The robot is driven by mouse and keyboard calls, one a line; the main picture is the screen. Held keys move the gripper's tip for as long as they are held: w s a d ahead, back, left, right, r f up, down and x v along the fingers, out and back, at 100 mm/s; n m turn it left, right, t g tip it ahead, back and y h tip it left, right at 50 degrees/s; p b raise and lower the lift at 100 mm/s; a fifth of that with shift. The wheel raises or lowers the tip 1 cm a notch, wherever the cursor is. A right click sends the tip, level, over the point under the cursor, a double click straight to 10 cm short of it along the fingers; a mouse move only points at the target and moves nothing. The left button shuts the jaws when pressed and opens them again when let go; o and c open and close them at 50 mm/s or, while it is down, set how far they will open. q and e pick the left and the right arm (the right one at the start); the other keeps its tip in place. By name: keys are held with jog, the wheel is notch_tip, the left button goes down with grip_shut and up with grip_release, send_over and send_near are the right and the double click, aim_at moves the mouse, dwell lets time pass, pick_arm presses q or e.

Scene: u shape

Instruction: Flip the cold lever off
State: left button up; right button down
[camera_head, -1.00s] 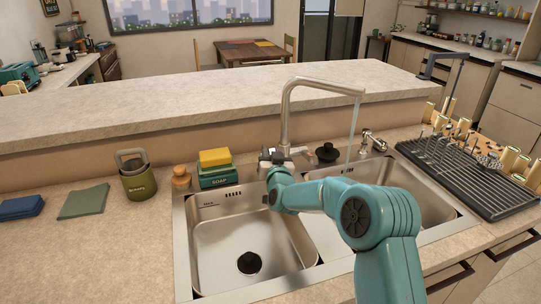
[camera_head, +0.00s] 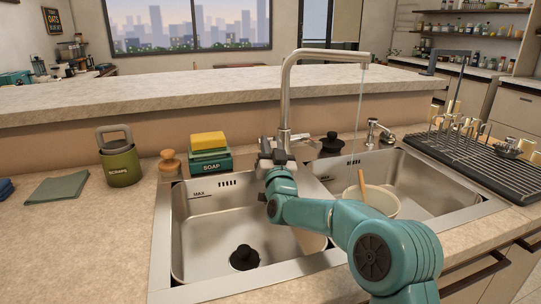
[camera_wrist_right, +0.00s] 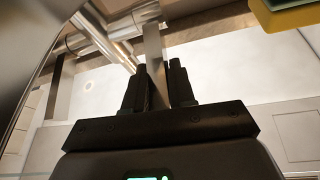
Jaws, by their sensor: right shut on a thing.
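The steel faucet (camera_head: 285,100) stands behind the double sink, and a thin water stream (camera_head: 361,110) falls from its spout. My right gripper (camera_head: 275,160) is at the faucet's base, partly hidden by my own arm. In the right wrist view my right gripper (camera_wrist_right: 159,88) is shut on a flat metal lever (camera_wrist_right: 153,48) that extends from the faucet body. A second lever (camera_wrist_right: 60,85) shows to the left there, outside the fingers. I see no hot or cold mark on either lever. My left gripper is not in view.
A pot (camera_head: 384,203) with a wooden handle stands in the right basin. A yellow sponge (camera_head: 208,140), a green soap box (camera_head: 211,164) and a brush (camera_head: 170,162) are left of the faucet. A green scraps bin (camera_head: 120,162) stands farther left. A dish rack (camera_head: 475,160) is at the right.

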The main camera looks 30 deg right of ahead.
jog(key=shift+r, duration=0.15)
jog(key=c, duration=1)
grip_release()
jog(key=shift+c, duration=0.2)
notch_tip(320, 180, up, 20)
jog(key=p, duration=0.5)
